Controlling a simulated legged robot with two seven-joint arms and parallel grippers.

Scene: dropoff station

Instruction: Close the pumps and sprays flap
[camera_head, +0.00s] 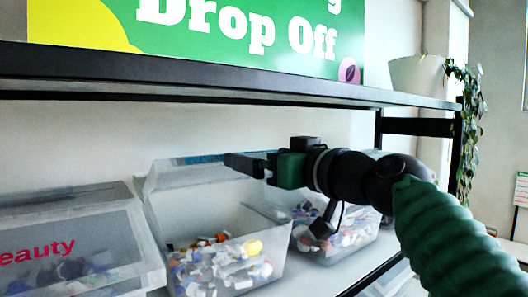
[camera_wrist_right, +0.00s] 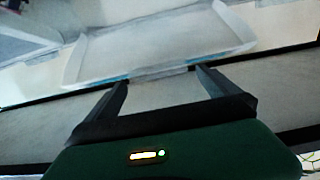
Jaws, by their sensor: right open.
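The middle clear bin (camera_head: 218,240) stands on the shelf, holding small mixed plastic pieces. Its translucent flap (camera_head: 178,174) is raised at the back, with a bluish strip along its top edge; no readable label shows. My right gripper (camera_head: 232,162) is at the raised flap's upper right, above the bin, and partly covers it. In the right wrist view, the open fingers (camera_wrist_right: 162,77) point at an edge of a translucent, tray-like panel (camera_wrist_right: 165,42), apparently the flap. Whether they touch it is unclear. My left gripper is not in view.
A closed bin with red "eauty" lettering (camera_head: 75,240) stands left. Another bin of pieces (camera_head: 338,240) is at the right, partly behind my arm. A black upper shelf (camera_head: 200,75) runs close above my gripper. A plant (camera_head: 466,115) hangs at the right.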

